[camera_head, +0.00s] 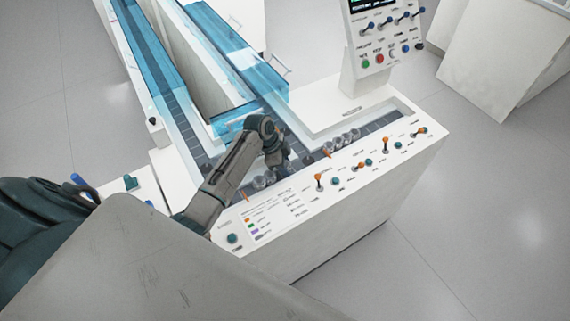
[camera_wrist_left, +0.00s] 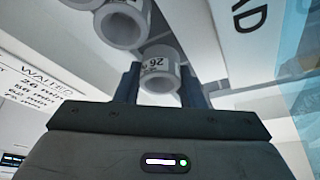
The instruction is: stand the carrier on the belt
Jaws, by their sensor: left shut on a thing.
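My left gripper (camera_head: 282,163) reaches over the belt (camera_head: 375,124) of the white track machine. In the left wrist view the gripper (camera_wrist_left: 160,84) is shut on a pale round carrier (camera_wrist_left: 159,66) with an open hollow end and a printed label reading about 26. The carrier sits between the two dark fingers. In the head view the arm and gripper hide it, so its tilt and whether it touches the belt cannot be told. My right gripper is in neither view.
Other carriers (camera_wrist_left: 123,24) are close to the held one. Several small round carriers (camera_head: 345,137) stand along the belt to the right. Blue transparent covers (camera_head: 240,70) line the lanes behind. The front panel has orange-tipped levers (camera_head: 386,145), and a control console (camera_head: 385,35) stands behind.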

